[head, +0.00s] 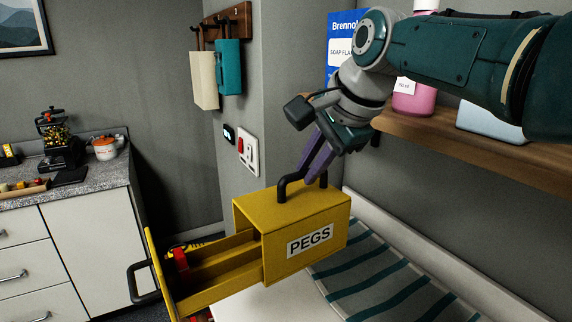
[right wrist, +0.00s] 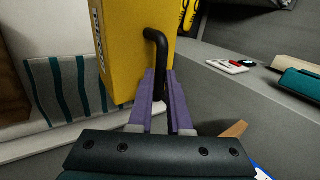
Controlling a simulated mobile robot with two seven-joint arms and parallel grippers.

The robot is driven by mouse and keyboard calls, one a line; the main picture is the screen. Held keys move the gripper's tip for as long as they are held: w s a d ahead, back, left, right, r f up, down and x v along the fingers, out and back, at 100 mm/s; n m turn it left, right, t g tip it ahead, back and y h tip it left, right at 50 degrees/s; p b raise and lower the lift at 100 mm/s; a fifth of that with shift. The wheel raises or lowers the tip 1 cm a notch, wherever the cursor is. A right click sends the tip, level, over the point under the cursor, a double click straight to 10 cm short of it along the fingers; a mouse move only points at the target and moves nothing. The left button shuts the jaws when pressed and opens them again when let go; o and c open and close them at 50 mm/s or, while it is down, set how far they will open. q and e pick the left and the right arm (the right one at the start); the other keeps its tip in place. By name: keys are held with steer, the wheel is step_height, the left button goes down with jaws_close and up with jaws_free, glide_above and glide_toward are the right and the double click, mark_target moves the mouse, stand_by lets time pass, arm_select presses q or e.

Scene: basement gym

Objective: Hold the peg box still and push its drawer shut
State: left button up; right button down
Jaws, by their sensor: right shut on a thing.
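The yellow peg box (head: 322,222), labelled PEGS, is in the middle of the head view, over a white surface. Its drawer (head: 215,272) is pulled far out to the left, with a yellow front panel and a black handle (head: 143,284). A few pegs, one of them red (head: 180,259), lie in the drawer. My right gripper (head: 318,160) comes down from above and is shut on the black handle on top of the box. In the right wrist view its purple fingers (right wrist: 160,88) close around this black handle (right wrist: 158,50). My left gripper is not in view.
A striped teal and grey cloth (head: 372,270) lies on the white surface (head: 275,305) right of the box. A wooden shelf (head: 450,146) with bottles is on the right wall. A counter with drawers (head: 78,260) stands at the left.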

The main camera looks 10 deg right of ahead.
mark_target(315, 201)
steer(key=shift+f+b, duration=1.65)
steer(key=shift+f, duration=0.35)
steer(key=shift+a+f+b, duration=0.1)
steer(key=shift+f+b, duration=1.65)
steer(key=shift+f, duration=0.25)
steer(key=shift+f+b, duration=1.45)
steer(key=shift+f, duration=0.2)
steer(key=shift+f+b, duration=1.85)
steer(key=shift+f, duration=0.15)
steer(key=shift+f+b, duration=2.05)
steer(key=shift+f, duration=0.15)
